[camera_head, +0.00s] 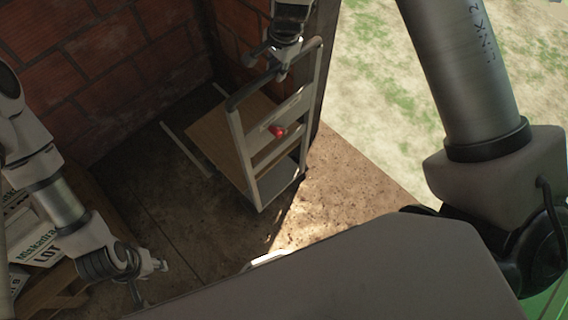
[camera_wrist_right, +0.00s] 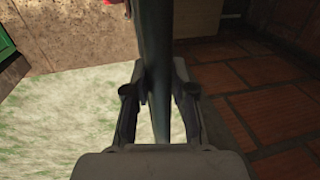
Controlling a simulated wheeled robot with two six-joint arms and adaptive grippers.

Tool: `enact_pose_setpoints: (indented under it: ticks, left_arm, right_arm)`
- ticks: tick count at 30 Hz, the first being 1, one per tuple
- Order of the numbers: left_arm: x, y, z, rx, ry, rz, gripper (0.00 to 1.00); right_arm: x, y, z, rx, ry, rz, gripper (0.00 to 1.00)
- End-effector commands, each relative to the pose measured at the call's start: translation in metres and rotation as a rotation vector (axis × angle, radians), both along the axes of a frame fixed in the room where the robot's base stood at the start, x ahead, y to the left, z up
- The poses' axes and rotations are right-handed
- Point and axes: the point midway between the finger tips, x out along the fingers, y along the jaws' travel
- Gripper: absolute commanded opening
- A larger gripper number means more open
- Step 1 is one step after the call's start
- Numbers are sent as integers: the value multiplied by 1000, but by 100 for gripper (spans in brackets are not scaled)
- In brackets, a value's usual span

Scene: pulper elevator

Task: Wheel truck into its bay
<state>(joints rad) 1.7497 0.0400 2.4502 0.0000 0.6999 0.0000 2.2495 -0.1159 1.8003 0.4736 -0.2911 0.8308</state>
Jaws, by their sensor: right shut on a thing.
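The truck (camera_head: 234,127) stands upright near the brick corner, with a grey metal frame, black grip corners, a red knob (camera_head: 277,131) and a flat tan panel behind the frame. My right gripper (camera_head: 276,66) is shut on the top bar of its handle. In the right wrist view, my gripper's fingers (camera_wrist_right: 159,92) close around the handle bar (camera_wrist_right: 152,45). White floor lines (camera_head: 186,149) beside the truck look like the bay marking; the truck hides part of that floor. My left gripper (camera_head: 150,277) is empty, its fingers apart, low on the left, away from the truck.
Brick walls (camera_head: 95,70) close the back and left. A dark post (camera_head: 322,70) stands just right of the truck, with grass (camera_head: 385,90) beyond. Labelled sacks (camera_head: 35,240) lie on a wooden rack at lower left. The floor left of the truck is clear.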

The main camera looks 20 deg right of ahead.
Motion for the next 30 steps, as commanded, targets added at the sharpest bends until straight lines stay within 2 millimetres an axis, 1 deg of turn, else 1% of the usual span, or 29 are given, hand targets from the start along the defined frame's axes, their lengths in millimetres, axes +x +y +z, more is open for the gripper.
enact_pose_setpoints:
  ticks: [1, 6, 7, 8, 12, 14, 17, 20, 26, 28, 30]
  left_arm:
    - [0, 0, 17, 0, -1, 0, 40]
    - [0, 0, 40, 0, -1, 0, 40]
    - [0, 0, 41, 0, -1, 0, 40]
    - [0, 0, 39, 0, -1, 0, 40]
    - [0, 0, 46, 0, 0, 0, 40]
    - [0, 0, 38, 0, -1, 0, 40]
    - [0, 0, 36, 0, 0, 0, 40]
    - [0, 0, 36, 0, 0, 0, 40]
    - [0, 0, 36, 0, -1, 0, 40]
    - [0, 0, 33, 0, -1, 0, 40]
    - [0, 0, 27, 0, -1, 0, 40]
  right_arm:
    - [10, 4, 10, 0, -8, 1, 15]
    - [37, 15, 10, 0, -10, 1, 15]
    - [41, 17, 9, 0, -10, 1, 15]
    - [47, 19, 6, 1, -11, 1, 15]
    - [68, 27, 5, 0, -10, 1, 15]
    - [78, 31, 1, 2, -11, 2, 15]
    - [90, 36, 2, 1, -10, -1, 15]
    - [93, 38, 3, -1, -9, 0, 15]
    - [92, 38, 2, -1, -6, -1, 15]
    - [95, 39, 1, 0, -6, 1, 15]
    - [104, 43, -1, 2, -9, 0, 15]
